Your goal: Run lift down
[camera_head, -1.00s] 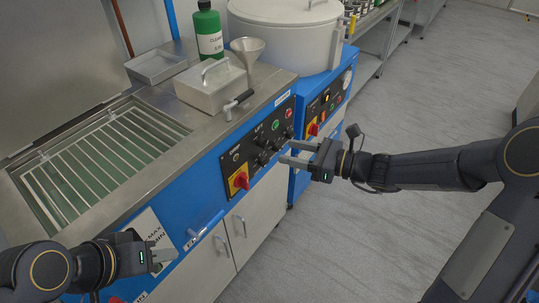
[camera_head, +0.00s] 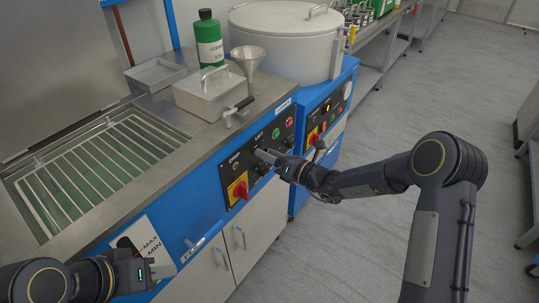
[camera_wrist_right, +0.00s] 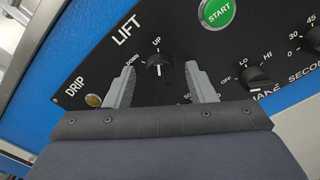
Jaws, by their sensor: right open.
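The LIFT knob (camera_wrist_right: 158,66) is black, on the dark control panel (camera_wrist_right: 75,80), with UP printed above it and DOWN to its left. Its pale mark appears to face UP. My right gripper (camera_wrist_right: 161,70) is open, with one finger on each side of the knob in the right wrist view; I cannot tell whether they touch it. In the head view the right gripper (camera_head: 264,156) is at the panel and hides the knob. My left gripper (camera_head: 158,268) is low at the left, by the blue cabinet front; its jaw opening is unclear.
A green START button (camera_wrist_right: 217,12) and a SHAKE knob (camera_wrist_right: 255,78) sit near the LIFT knob. A red switch (camera_head: 239,190) is lower left on the panel. A grated basin (camera_head: 95,165), metal box (camera_head: 210,95) and green bottle (camera_head: 208,40) are on top.

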